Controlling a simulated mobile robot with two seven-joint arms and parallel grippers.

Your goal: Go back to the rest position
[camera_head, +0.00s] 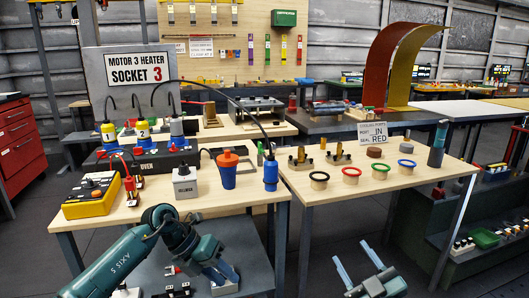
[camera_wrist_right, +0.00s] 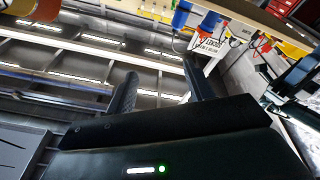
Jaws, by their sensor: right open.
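My left arm comes in from the lower left, and its gripper (camera_head: 226,277) hangs low in front of the left table, over the grey lower shelf. Its fingers sit close together at this angle, and I cannot tell whether they are open or shut. My right gripper (camera_head: 352,252) is at the bottom right of centre, in front of the right table and below its top. Its two fingers are spread apart with nothing between them. The right wrist view is tilted, with dark parts of my own arm or gripper across the lower half.
The right table (camera_head: 325,194) holds several coloured rings and a grey cylinder (camera_head: 437,145). Table edges and legs stand close to both grippers.

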